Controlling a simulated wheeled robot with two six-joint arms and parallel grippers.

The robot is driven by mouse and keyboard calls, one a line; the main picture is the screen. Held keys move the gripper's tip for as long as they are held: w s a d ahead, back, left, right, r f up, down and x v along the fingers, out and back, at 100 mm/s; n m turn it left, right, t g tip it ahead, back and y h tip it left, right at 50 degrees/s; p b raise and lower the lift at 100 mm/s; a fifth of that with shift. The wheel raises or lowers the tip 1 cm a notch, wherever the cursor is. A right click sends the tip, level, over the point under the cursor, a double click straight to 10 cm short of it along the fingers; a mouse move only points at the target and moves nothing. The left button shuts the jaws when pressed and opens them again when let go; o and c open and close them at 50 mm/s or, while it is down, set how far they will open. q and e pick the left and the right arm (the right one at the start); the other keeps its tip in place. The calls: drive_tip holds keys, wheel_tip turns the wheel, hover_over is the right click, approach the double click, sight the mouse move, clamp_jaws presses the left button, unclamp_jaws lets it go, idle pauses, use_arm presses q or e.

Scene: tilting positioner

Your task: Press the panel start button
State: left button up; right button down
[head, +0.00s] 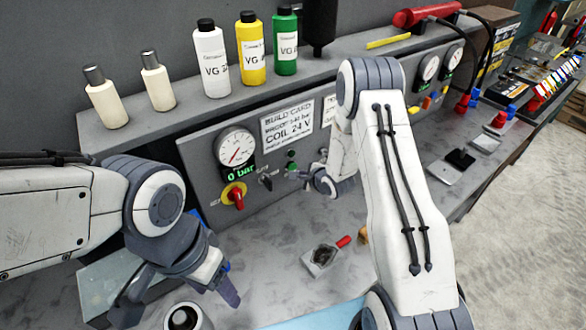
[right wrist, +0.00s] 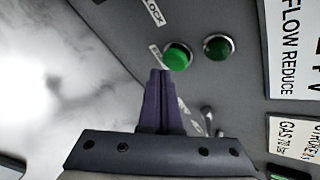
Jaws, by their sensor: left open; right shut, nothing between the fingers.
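The bright green button (right wrist: 178,56) stands on the grey panel, beside a dark green round lamp or button (right wrist: 218,47) in the right wrist view. In the head view, the green button (head: 292,167) shows small, right of a black switch. My right gripper (right wrist: 160,73) is shut and empty, its dark fingertips just below the green button in the right wrist view. I cannot tell whether they touch it. In the head view the right gripper (head: 301,174) is by the panel, partly hidden by its wrist. My left gripper (head: 182,299) is open and empty over the bench at the lower left.
The panel carries a gauge (head: 235,147), a "0 bar" display (head: 241,171) and a red-yellow rotary switch (head: 234,195). Several bottles stand on the shelf above. A small block with a red handle (head: 322,256) lies on the bench (head: 270,235).

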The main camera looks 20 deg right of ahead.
drive_tip(key=shift+w, duration=0.1)
idle(0.3)
drive_tip(key=shift+w+a, duration=0.15)
drive_tip(key=shift+w, duration=0.15)
drive_tip(key=shift+w+a, duration=0.15)
drive_tip(key=shift+w, duration=0.3)
idle(0.6)
drive_tip(key=shift+s, duration=0.15)
drive_tip(key=shift+s+d, duration=0.3)
drive_tip(key=shift+s, duration=0.4)
drive_tip(key=s, duration=0.1)
drive_tip(key=s+d, duration=0.1)
drive_tip(key=s, duration=0.2)
drive_tip(key=shift+s+d+p, duration=0.35)
drive_tip(key=shift+p, duration=0.05)
idle(0.8)
